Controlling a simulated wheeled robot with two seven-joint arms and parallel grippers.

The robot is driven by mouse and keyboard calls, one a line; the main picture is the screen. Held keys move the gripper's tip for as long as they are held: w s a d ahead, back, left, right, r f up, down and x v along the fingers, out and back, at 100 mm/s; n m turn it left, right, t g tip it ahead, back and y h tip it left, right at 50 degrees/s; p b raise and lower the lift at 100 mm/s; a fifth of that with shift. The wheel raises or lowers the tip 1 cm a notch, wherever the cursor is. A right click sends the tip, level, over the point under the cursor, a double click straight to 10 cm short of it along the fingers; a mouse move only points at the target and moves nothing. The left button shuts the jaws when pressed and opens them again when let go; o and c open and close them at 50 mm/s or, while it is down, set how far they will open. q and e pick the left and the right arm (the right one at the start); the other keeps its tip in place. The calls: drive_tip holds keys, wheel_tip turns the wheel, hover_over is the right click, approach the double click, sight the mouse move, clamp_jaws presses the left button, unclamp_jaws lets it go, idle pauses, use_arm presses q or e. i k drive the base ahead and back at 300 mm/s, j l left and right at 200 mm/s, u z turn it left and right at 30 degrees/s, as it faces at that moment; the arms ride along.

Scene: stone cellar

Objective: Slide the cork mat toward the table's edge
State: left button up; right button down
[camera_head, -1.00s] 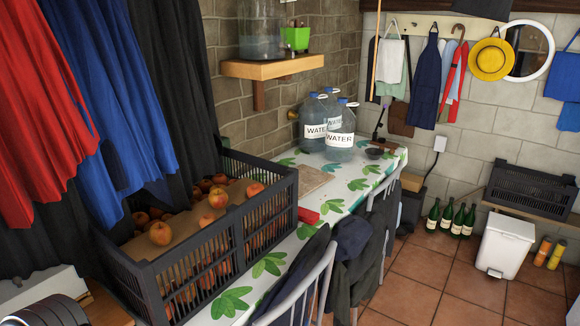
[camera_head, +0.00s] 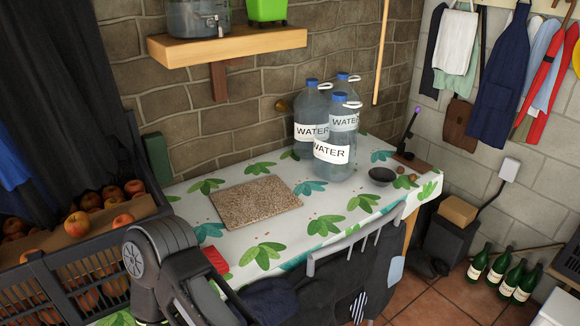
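The cork mat (camera_head: 255,203) is a speckled brown rectangle lying flat on the table (camera_head: 345,198), which has a white cloth with green leaves. It lies left of the middle of the visible tabletop, with nothing on it. The table's front edge runs behind a chair. A dark grey arm part of mine (camera_head: 165,255) shows at the lower left, in front of the apple crate and apart from the mat. No gripper fingers show in the head view.
Several water bottles (camera_head: 332,150) stand behind and right of the mat. A dark bowl (camera_head: 382,176) is farther right. A red object (camera_head: 216,260) lies near the front edge. An apple crate (camera_head: 90,265) fills the left. A chair (camera_head: 350,240) with dark clothing stands along the front.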

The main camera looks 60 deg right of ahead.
sight(241, 205)
drive_tip(key=k+l, duration=0.2)
drive_tip(key=l, duration=0.2)
drive_tip(key=k+l, duration=0.2)
drive_tip(key=l, duration=0.2)
drive_tip(key=k+l, duration=0.2)
drive_tip(key=l, duration=0.2)
